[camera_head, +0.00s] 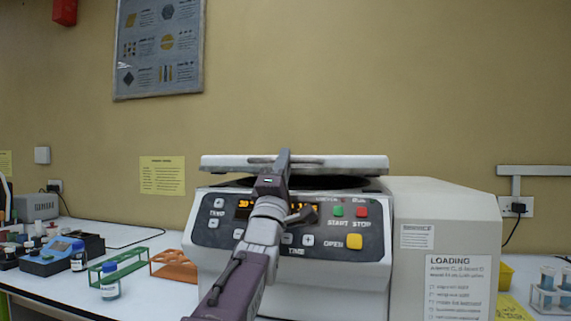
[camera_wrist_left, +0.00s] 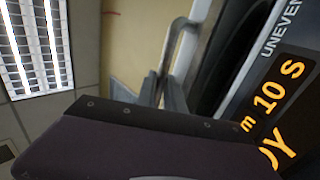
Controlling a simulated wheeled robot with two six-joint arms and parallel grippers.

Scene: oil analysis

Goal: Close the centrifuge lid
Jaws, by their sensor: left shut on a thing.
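The centrifuge (camera_head: 290,260) stands on the bench with its front panel facing me. Its pale lid (camera_head: 365,162) lies nearly level above the body, and a dark gap (camera_head: 345,183) shows beneath it. A grey handle bar (camera_head: 312,160) runs along the lid's front edge. My left gripper (camera_head: 284,157) is shut on the handle, in front of the lid's middle. The left wrist view shows the fingers (camera_wrist_left: 163,92) at the grey handle (camera_wrist_left: 174,40), beside the lit display (camera_wrist_left: 275,105). My arm hides part of the front panel. My right gripper is not in view.
A large beige machine (camera_head: 445,235) stands directly right of the centrifuge. Left on the bench are an orange rack (camera_head: 174,266), a green rack (camera_head: 117,266) and a small bottle (camera_head: 110,284). A tube rack (camera_head: 548,297) is at far right. Space above the lid is clear.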

